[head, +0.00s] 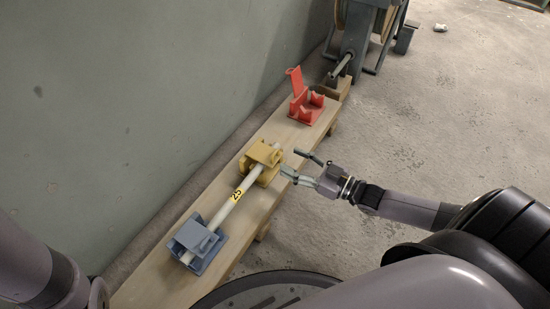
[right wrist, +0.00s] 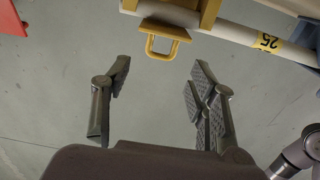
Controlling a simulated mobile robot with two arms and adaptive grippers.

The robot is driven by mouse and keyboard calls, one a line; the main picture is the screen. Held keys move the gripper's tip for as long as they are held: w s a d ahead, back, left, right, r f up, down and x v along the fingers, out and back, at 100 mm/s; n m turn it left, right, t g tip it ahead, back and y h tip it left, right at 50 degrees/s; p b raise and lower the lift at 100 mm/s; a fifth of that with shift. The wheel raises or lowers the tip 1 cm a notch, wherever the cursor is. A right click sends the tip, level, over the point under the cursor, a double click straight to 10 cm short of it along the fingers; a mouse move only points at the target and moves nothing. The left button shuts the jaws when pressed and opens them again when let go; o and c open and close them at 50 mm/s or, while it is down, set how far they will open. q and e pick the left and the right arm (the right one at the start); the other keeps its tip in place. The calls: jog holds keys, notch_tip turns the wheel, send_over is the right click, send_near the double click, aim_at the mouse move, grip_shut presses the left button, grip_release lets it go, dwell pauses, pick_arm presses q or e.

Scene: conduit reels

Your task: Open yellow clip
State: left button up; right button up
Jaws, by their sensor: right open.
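The yellow clip (head: 263,156) sits on the wooden plank, with its lid down over the end part of a white conduit (head: 223,214) labelled 25. In the right wrist view the yellow clip (right wrist: 184,14) is at the top, and its loop-shaped tab (right wrist: 163,46) points toward my fingers. My right gripper (head: 293,162) is open and empty, just right of the clip and apart from it. In the right wrist view its fingertips (right wrist: 160,68) stand either side of the tab's line, short of it. My left gripper is out of view; only its arm shows.
A blue-grey clip (head: 198,243) holds the conduit's near end. A red clip (head: 306,108) stands open and empty farther along the plank (head: 225,183). A wall runs along the left, a reel stand (head: 358,40) is behind, and bare floor lies right.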

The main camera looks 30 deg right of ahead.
aim_at(277, 154)
jog(key=b+x, duration=0.2)
jog(key=x, duration=0.3)
jog(key=shift+w+a+f+b, duration=0.1)
jog(key=shift+w+a+b, duration=0.1)
jog(key=shift+w+b, duration=0.15)
jog(key=shift+w+a, duration=0.25)
jog(key=shift+w, duration=0.15)
grip_shut()
